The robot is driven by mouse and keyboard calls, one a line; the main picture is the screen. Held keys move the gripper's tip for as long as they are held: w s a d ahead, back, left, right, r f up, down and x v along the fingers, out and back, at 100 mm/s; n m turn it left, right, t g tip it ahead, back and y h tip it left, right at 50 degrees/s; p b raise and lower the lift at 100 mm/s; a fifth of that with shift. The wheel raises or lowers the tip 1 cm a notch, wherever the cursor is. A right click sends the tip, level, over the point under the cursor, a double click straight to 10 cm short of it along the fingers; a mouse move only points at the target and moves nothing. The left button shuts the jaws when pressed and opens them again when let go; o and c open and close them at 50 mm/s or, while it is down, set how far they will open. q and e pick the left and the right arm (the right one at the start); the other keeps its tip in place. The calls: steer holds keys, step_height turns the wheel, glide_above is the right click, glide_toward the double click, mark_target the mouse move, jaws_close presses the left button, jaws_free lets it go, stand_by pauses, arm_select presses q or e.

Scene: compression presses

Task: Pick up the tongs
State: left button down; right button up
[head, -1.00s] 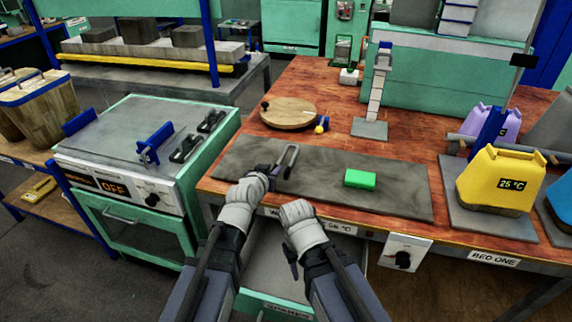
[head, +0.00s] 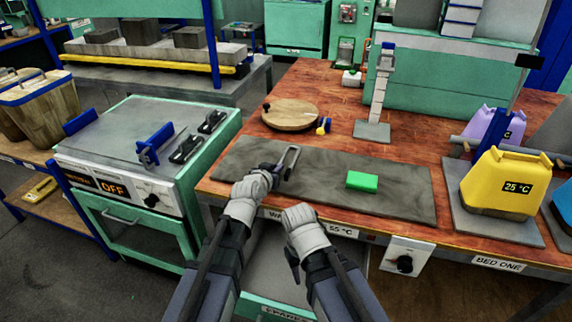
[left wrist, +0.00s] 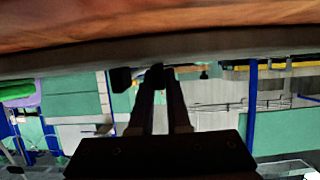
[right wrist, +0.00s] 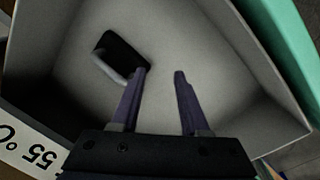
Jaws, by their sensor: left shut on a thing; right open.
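A grey U-shaped loop (head: 290,160), which looks like the tongs, sticks up from my left gripper (head: 276,172) at the left end of the dark grey mat. My left gripper is shut on it; its two fingers (left wrist: 162,80) are close together in the left wrist view, with small dark pieces at their tips. The held part is mostly hidden by the hand. My right gripper (right wrist: 163,72) is open and empty over an open grey drawer (right wrist: 215,55). A black piece with a grey handle (right wrist: 122,50) lies in that drawer, just left of the fingers.
A green block (head: 362,181) lies on the grey mat (head: 405,195). Behind it are a round wooden board (head: 291,113) and an upright stand (head: 378,95). A yellow container (head: 503,183) stands at the right. A green-sided heater unit (head: 150,130) stands to the left.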

stand_by(0.4)
arm_select(q)
step_height(320, 180, up, 18)
steer(key=p, duration=1.8)
arm_select(e)
step_height(320, 180, up, 18)
arm_select(q)
steer(key=shift+f, duration=0.1)
arm_select(e)
steer(key=shift+a+f, duration=0.1)
